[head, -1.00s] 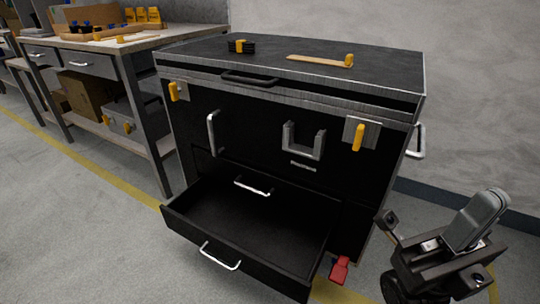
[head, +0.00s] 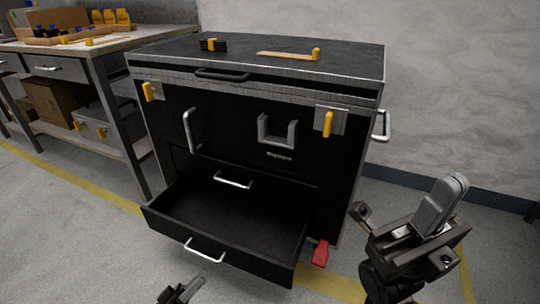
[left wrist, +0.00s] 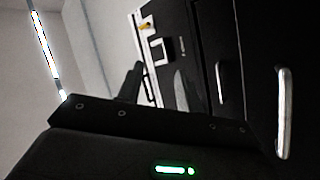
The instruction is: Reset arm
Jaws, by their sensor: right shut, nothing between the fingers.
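My right gripper (head: 440,205) is raised at the right of the head view, in front of and to the right of the black cabinet (head: 330,190). Its grey fingers are together with nothing between them. My left gripper (head: 181,290) shows only partly at the bottom edge of the head view, in front of the open drawer (head: 217,253). In the left wrist view its two fingers (left wrist: 157,88) stand apart, with the cabinet front behind the gap and no object seen between them.
The drawer is pulled out low and looks empty. A red pedal-like part (head: 320,254) sits at the cabinet's lower right. A workbench (head: 100,45) with bins and yellow bottles stands at the left. The floor right of the cabinet is clear up to the wall.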

